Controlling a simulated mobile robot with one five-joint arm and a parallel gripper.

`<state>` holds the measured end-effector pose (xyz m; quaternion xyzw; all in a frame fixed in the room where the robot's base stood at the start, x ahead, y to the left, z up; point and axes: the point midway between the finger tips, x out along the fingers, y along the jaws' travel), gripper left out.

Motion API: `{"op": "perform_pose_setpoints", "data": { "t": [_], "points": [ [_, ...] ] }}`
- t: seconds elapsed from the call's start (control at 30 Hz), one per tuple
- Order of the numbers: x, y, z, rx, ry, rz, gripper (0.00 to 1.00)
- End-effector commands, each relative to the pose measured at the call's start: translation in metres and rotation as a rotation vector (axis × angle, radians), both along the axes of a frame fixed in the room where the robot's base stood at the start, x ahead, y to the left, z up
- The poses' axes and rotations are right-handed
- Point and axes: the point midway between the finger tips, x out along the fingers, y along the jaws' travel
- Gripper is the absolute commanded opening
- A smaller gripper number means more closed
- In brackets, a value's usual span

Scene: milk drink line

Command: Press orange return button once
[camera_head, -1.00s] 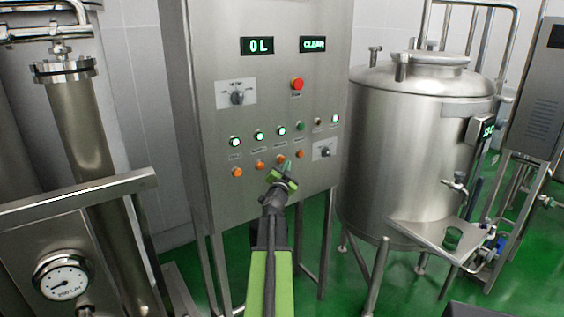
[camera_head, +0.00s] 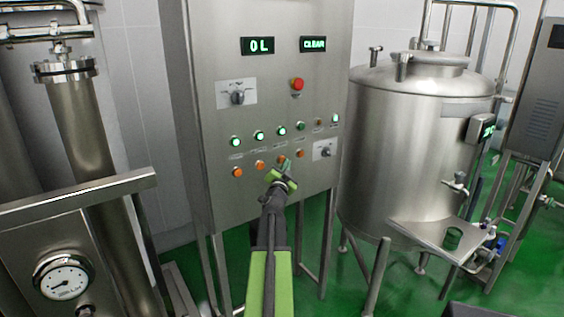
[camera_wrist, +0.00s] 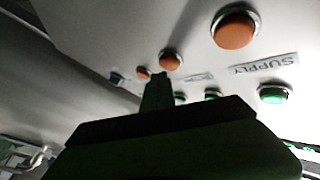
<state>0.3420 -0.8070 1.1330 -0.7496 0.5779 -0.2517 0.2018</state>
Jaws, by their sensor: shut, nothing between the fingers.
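A row of orange buttons runs along the lower front of the steel control panel: far left (camera_head: 237,172), second (camera_head: 260,165), third (camera_head: 281,158) and far right (camera_head: 300,153). I cannot read which one is labelled return. My gripper (camera_head: 285,165) is shut and empty, just below the third orange button. In the wrist view its dark tip (camera_wrist: 158,82) points toward the panel, below an orange button (camera_wrist: 170,60). I cannot tell whether the tip touches anything. A larger orange button (camera_wrist: 235,29) is nearer the wrist camera, beside an upside-down SUPPLY label (camera_wrist: 264,65).
Green-lit lamps (camera_head: 259,136) sit above the orange buttons. A red button (camera_head: 297,84) and a rotary switch (camera_head: 238,97) are higher up. Displays read 0L (camera_head: 257,46) and CLEAR (camera_head: 313,44). A steel tank (camera_head: 405,150) stands right of the panel; pipework (camera_head: 80,120) is at left.

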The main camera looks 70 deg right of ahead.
Motion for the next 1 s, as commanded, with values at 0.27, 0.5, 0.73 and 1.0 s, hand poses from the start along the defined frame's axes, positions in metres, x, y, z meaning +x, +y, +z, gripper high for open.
{"op": "perform_pose_setpoints", "data": {
  "t": [0.27, 0.5, 0.73, 1.0],
  "points": [
    [0.0027, -0.0022, 0.0, 0.0, 0.0, 0.0, 0.0],
    [0.0034, -0.0028, 0.0, 0.0, -0.001, 0.0, 0.0],
    [0.0057, -0.0044, 0.0, 0.0, -0.001, 0.0, 0.0],
    [0.0085, -0.0062, 0.0001, 0.0, -0.001, 0.0, 0.0]
  ]
}}
